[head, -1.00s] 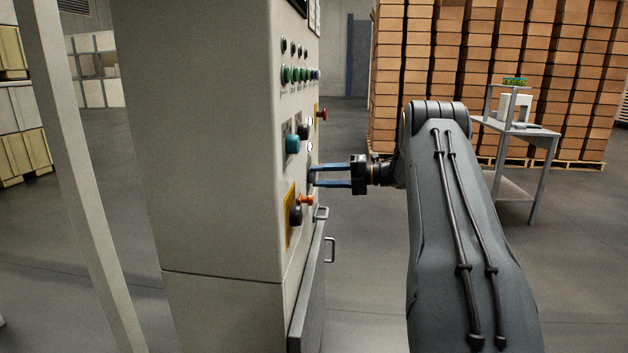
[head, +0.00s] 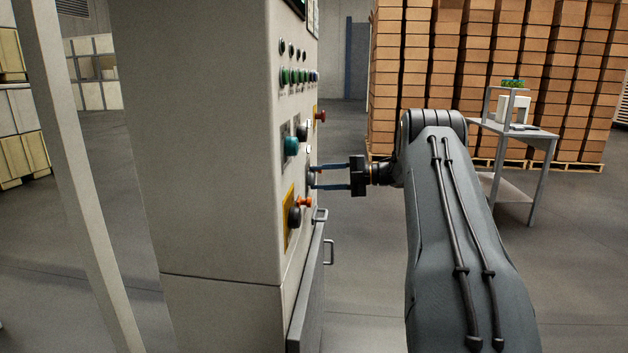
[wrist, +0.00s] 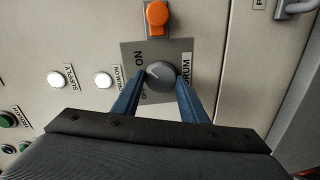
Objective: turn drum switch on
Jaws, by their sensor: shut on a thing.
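The drum switch is a dark round knob (wrist: 161,76) on a grey plate (wrist: 128,55) lettered "ON" and "DRUM" in the wrist view. A light pointer mark on the knob slants toward the upper left of that view. My gripper (wrist: 160,90) is shut on the knob, with one blue finger on each side. In the head view my gripper (head: 314,178) reaches left to the cabinet face, and its fingers mostly hide the knob there.
The control cabinet (head: 220,150) carries several other controls: a teal knob (head: 291,146), a black knob on a yellow plate (head: 294,217) and an orange handle (wrist: 157,15) close beside the drum plate. A door handle (head: 329,252) sticks out below.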

